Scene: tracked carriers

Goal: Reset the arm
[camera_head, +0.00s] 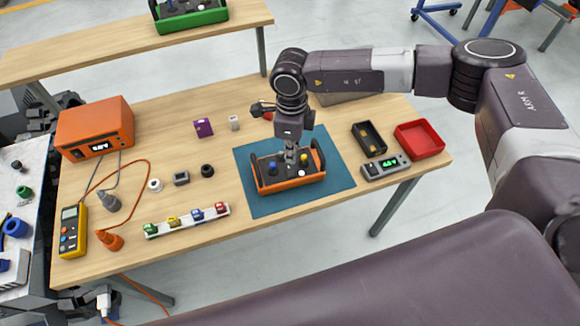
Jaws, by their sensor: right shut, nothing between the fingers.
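My right arm comes in from the right and reaches over the table. Its gripper (291,155) points down over the orange carrier (290,183) and is shut. The carrier stands on a teal mat (256,208) and has dark handles at its ends. I cannot tell whether the fingertips touch the carrier. My left gripper is not in view.
The wooden table (130,195) holds an orange meter box (95,130), a yellow multimeter (73,230), a white rack (187,222) of coloured pieces, a black bin (369,139), a red tray (421,138) and a grey meter (385,167). A green carrier (190,20) stands on the table behind.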

